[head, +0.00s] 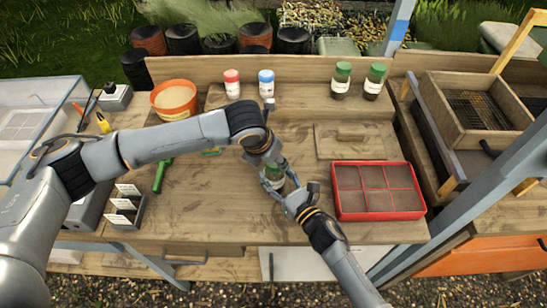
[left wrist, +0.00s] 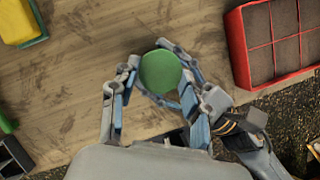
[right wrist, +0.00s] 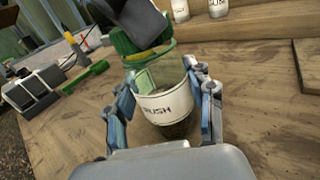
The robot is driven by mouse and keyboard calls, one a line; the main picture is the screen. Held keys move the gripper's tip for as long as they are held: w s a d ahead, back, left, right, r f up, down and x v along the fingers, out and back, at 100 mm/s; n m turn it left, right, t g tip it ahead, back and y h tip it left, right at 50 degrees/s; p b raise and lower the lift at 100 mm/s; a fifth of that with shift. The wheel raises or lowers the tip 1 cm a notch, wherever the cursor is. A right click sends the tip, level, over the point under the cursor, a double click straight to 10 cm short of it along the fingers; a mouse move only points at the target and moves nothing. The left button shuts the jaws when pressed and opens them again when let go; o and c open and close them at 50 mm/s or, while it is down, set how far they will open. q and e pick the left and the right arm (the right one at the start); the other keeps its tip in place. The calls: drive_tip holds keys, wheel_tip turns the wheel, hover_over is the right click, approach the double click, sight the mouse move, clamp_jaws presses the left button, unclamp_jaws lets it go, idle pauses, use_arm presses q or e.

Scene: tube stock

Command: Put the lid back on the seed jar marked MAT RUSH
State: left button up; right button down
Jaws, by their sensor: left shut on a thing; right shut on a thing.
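My right gripper (head: 284,190) is shut on the seed jar (head: 272,177), low over the middle of the bench. In the right wrist view the clear jar (right wrist: 165,100) stands between its fingers (right wrist: 163,112); its white label reads "RUSH", with the first word hidden, and dark seed lies in the bottom. My left gripper (head: 268,160) is shut on a green lid, which shows round and flat from above in the left wrist view (left wrist: 160,71). In the right wrist view the lid (right wrist: 124,44) is at the jar's mouth; I cannot tell whether it is seated.
Jars with red (head: 232,83), blue (head: 266,84) and green lids (head: 341,80) stand on the back ledge. A red seed tray (head: 378,216) is close right of my right gripper. An orange pot (head: 175,98) and label holder (head: 125,208) are at left. Bench (head: 215,215) in front is clear.

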use_arm(q)
drive_tip(key=m, duration=0.2)
drive_tip(key=m+g+h, duration=0.1)
drive_tip(key=m, duration=0.2)
drive_tip(key=shift+w+a, duration=0.15)
drive_tip(key=o, duration=0.7)
drive_tip(key=shift+r, duration=0.1)
drive_tip(key=shift+r, duration=2.2)
drive_tip(key=shift+c, duration=0.5)
